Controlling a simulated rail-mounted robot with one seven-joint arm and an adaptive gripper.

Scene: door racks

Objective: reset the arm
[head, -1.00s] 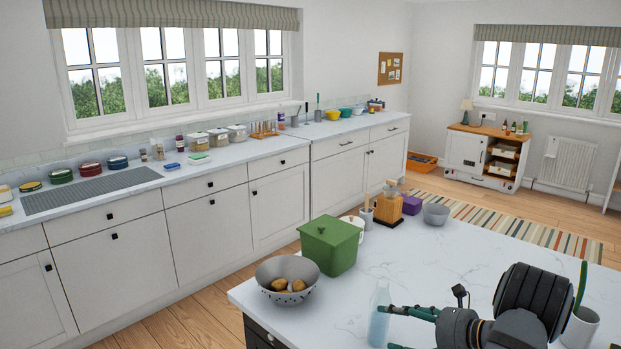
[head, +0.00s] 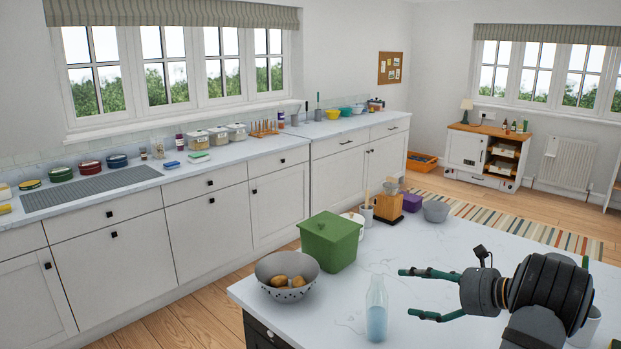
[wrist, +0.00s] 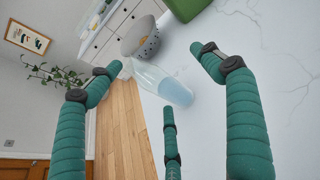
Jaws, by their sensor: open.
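My gripper (head: 405,294) is open and empty above the white marble island, its green fingers pointing left in the head view. A clear bottle with pale blue liquid (head: 377,312) stands upright on the island to the left of the fingertips, with a visible gap. In the wrist view my gripper (wrist: 158,60) shows its fingers spread apart, and the bottle (wrist: 172,88) appears beyond them, between the fingers.
On the island (head: 345,290) stand a grey colander (head: 286,271) with potatoes, a green lidded box (head: 330,242), a wooden-bodied grinder (head: 388,208), a purple box (head: 411,202) and a grey bowl (head: 435,212). A white mug (head: 586,325) is partly hidden behind my arm. The island's middle is clear.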

